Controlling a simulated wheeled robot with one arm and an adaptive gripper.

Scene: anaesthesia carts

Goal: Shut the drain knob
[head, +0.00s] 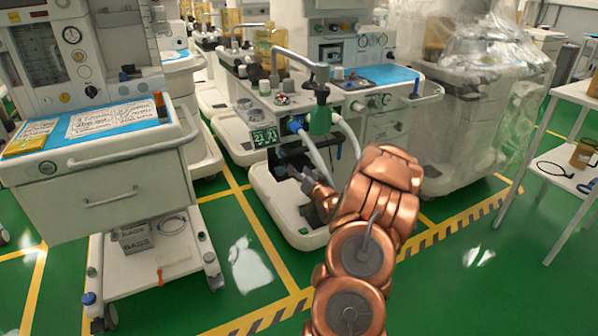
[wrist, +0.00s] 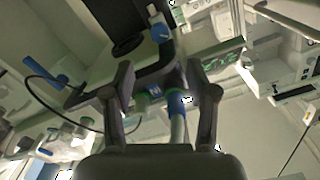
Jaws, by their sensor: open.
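My gripper (head: 308,182) reaches toward the front of the middle anaesthesia cart (head: 262,186), below its green-lit display (head: 265,137). In the wrist view my gripper (wrist: 160,78) is open, with nothing held between its fingers. Beyond the fingers are a blue fitting (wrist: 155,90) and a pale hose with a blue and green collar (wrist: 178,96). I cannot tell how far they are from the fingertips. I cannot pick out the drain knob for certain. A blue handle-like part (wrist: 46,72) shows at the left of the wrist view, apart from the fingers.
A left cart (head: 90,195) with a drawer, a plastic-covered cart (head: 475,100) and a white side table (head: 575,160) stand around. Green floor is open between them.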

